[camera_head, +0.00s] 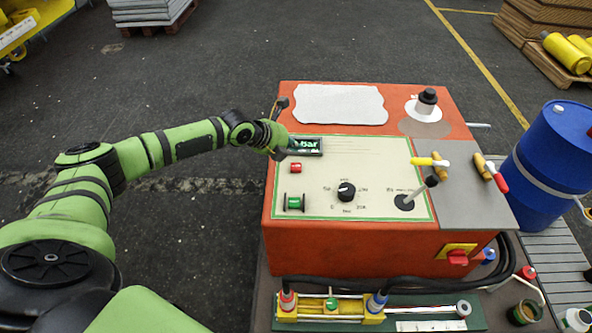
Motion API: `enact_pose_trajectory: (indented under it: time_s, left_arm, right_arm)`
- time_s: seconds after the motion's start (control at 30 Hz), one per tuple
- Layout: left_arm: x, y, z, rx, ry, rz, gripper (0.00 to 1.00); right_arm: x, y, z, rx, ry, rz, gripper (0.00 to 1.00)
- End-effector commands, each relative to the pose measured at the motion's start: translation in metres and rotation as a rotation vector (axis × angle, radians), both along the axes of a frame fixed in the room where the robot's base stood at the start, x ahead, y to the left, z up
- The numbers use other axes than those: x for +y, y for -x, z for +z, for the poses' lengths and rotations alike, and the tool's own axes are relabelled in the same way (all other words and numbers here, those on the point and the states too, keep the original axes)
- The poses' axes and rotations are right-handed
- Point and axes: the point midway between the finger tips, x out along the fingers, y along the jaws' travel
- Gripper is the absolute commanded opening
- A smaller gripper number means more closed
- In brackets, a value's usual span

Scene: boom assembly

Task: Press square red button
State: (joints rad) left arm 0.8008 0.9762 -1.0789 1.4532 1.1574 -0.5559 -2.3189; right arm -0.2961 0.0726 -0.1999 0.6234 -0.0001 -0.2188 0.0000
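A small red button (296,168) sits on the cream control panel (325,212) of an orange machine, below a small dark display with green digits (306,146). My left gripper (283,128) is over the machine's left edge, just above and left of the button and beside the display. Its dark fingers look spread apart, with nothing seen between them. The lower finger is close to the display; I cannot tell whether it touches. The red button is in plain view. My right gripper is not in view.
A green button or spool (294,202), a black dial (346,191) and a black lever (416,192) are on the panel. A red knob on a yellow plate (457,257) is on the front. A blue barrel (552,160) stands at right.

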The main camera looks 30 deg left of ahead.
Motion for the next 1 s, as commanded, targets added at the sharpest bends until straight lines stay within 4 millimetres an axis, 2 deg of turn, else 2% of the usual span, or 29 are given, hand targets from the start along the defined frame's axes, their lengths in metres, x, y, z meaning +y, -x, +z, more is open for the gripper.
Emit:
enact_pose_trajectory:
  time_s: [0.03,0.13,0.3,1.0]
  left_arm:
    - [0.0,0.0,-0.014,0.001,0.0,-0.001,0.0]
    - [-0.001,0.0,-0.029,0.001,0.0,-0.002,0.0]
    - [-0.001,0.0,-0.045,0.0,0.0,-0.002,0.0]
    - [-0.001,0.0,-0.046,0.0,0.001,-0.001,0.0]
  right_arm:
    - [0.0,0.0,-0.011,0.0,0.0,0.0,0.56]
    - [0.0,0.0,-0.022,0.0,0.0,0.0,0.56]
    - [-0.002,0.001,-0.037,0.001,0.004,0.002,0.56]
    - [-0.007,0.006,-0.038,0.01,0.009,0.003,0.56]
